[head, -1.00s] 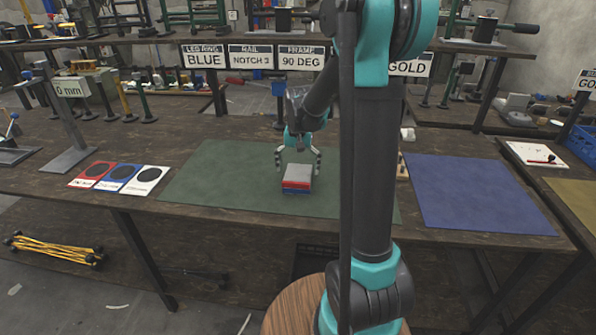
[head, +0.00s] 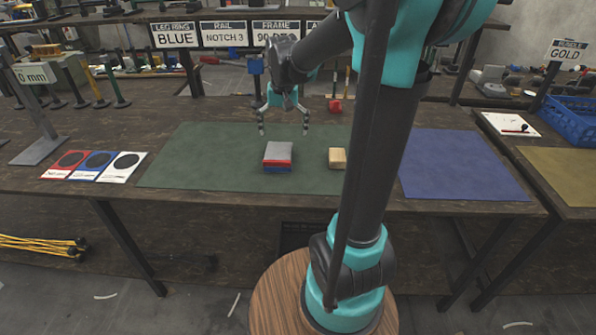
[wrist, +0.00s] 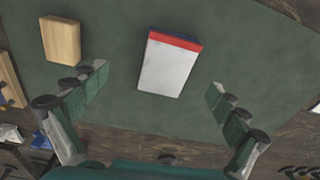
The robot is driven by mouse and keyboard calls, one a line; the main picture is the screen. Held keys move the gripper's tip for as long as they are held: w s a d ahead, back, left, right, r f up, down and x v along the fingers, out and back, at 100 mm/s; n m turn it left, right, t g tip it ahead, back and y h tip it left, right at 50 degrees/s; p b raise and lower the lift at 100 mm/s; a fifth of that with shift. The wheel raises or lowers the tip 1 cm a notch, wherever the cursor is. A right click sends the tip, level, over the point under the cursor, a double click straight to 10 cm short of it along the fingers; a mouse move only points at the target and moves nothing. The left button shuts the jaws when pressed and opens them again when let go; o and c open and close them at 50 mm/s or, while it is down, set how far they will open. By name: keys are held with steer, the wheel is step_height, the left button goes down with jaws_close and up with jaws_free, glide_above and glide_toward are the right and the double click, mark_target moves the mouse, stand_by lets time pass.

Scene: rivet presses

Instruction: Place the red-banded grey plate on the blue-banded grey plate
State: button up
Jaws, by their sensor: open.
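The red-banded grey plate (head: 278,149) lies flat on top of the blue-banded grey plate (head: 278,171) on the green mat, their edges roughly lined up. In the wrist view the red-banded plate's pale top (wrist: 168,68) fills the middle, with a thin strip of the blue-banded plate (wrist: 178,31) beyond its red edge. My gripper (head: 284,131) is open and empty, above and behind the stack, clear of both plates. Its fingers (wrist: 158,82) are spread wide in the wrist view, with nothing between them.
A wooden block (head: 338,158) stands right of the stack on the green mat (head: 212,160). A blue mat (head: 460,165) lies farther right. Red, blue and white cards (head: 96,164) lie at left. A small red object (head: 334,105) is behind the mat.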

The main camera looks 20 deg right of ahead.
mark_target(307, 202)
steer(key=s+d+f+n+t, duration=0.1)
steer(key=s+f, duration=0.3)
steer(key=s, duration=0.2)
steer(key=s+d+f+n+t, duration=0.1)
steer(key=s+f, duration=0.3)
steer(key=s, duration=0.2)
steer(key=s+d+f+t, duration=0.1)
steer(key=s+f, duration=0.3)
steer(key=s, duration=0.2)
steer(key=shift+f+n, duration=0.25)
steer(key=shift+n, duration=0.15)
